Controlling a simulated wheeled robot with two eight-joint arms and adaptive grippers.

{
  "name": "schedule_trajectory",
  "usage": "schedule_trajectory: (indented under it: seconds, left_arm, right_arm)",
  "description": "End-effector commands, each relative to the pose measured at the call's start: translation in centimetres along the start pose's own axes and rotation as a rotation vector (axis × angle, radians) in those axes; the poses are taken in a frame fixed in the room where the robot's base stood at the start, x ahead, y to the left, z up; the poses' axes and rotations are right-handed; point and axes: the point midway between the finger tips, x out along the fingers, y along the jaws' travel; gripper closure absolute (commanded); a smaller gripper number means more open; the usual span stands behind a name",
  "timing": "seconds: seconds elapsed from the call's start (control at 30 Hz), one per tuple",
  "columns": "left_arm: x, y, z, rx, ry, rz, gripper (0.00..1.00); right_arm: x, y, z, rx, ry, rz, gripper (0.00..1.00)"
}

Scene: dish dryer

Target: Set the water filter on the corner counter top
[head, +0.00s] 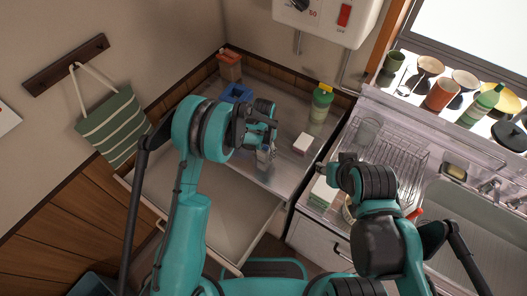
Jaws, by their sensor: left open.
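The corner counter top (283,178) is a grey metal surface in the corner, seen in the head view. My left gripper (264,137) is over it, open. A small pale item with blue on it (264,158) stands on the counter just below the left fingers; it is partly hidden and may be the water filter, but I cannot tell for sure. A clear vessel (368,130) stands by the dish rack and could also be it. My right gripper (326,169) is near the counter's right edge; its fingers are too small to read.
A dish rack (400,165) and sink (470,215) lie right. An open drawer (215,225) juts out below.

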Motion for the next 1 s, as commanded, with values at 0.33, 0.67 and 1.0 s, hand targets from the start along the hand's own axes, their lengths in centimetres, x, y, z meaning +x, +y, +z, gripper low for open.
schedule_trajectory:
  seconds: [0.33, 0.67, 1.0]
  left_arm:
    - [-3.5, 0.0, 0.0, 0.000, 0.000, 0.000, 0.43]
    - [-10.4, 0.0, 0.0, 0.000, 0.000, 0.000, 0.43]
    - [-12.4, 0.0, 0.0, -0.001, 0.000, 0.000, 0.43]
  right_arm:
    - [-0.9, 0.0, -0.6, 0.000, 0.000, 0.000, 0.60]
    - [-1.9, 0.0, -1.3, 0.000, 0.000, 0.000, 0.60]
    - [-2.1, 0.0, -1.5, 0.000, 0.000, 0.000, 0.60]
